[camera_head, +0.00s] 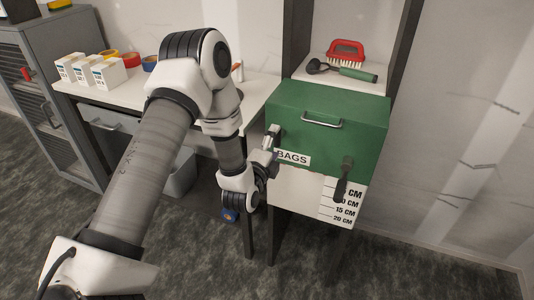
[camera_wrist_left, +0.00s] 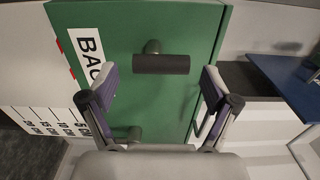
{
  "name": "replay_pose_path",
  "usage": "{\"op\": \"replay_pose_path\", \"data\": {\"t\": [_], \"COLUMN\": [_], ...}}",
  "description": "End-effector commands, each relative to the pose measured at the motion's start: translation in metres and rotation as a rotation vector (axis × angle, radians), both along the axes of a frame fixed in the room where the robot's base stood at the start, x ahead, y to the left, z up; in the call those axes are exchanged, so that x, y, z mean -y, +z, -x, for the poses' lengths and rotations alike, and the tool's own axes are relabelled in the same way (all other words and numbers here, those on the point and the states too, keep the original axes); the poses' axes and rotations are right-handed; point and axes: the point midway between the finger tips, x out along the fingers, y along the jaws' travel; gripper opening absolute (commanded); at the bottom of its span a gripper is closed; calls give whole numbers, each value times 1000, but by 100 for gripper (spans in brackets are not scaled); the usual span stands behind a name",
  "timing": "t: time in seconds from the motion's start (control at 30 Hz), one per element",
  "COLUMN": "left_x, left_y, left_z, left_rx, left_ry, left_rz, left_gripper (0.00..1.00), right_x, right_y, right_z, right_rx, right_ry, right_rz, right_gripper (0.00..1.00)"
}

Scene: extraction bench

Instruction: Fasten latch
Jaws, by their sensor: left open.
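The green box (camera_head: 318,140) carries a white BAGS label (camera_head: 293,157) on its front. A dark latch handle (camera_head: 343,180) hangs steeply down at the right of the front. A second dark handle (camera_head: 273,130) is at the left, partly hidden by my left gripper (camera_head: 270,150). In the left wrist view this left handle (camera_wrist_left: 161,64) lies crosswise ahead of the gap between the fingers of my left gripper (camera_wrist_left: 158,80). The fingers are open, one to each side of it, and I see no contact. The right handle (camera_wrist_left: 128,133) shows low there. My right gripper is not in view.
A silver handle (camera_head: 322,121) is on the box. Behind it, a shelf (camera_head: 320,80) holds a red brush (camera_head: 346,50) and a dark tool with a green handle (camera_head: 357,74). White cartons (camera_head: 108,72) stand on the left bench. The floor to the right is clear.

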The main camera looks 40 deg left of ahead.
Motion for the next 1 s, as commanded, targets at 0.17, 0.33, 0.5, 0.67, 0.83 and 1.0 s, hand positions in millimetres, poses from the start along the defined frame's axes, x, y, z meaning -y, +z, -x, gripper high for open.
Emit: {"op": "replay_pose_path", "data": {"t": [0.17,0.33,0.5,0.67,0.83,1.0], "left_x": [11,20,23,23,23,23], "left_y": [-1,-1,0,0,0,-1], "left_z": [45,81,96,97,96,96], "left_rx": [-4,-5,-1,1,1,-1], "left_ry": [0,0,0,0,0,0], "left_rz": [3,1,0,0,0,0], "left_gripper": [88,88,88,88,88,88], "right_x": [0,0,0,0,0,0], "right_y": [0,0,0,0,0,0], "right_z": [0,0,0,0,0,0], "right_rx": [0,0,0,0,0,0], "right_ry": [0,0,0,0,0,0], "right_rz": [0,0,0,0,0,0], "right_gripper": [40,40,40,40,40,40]}}
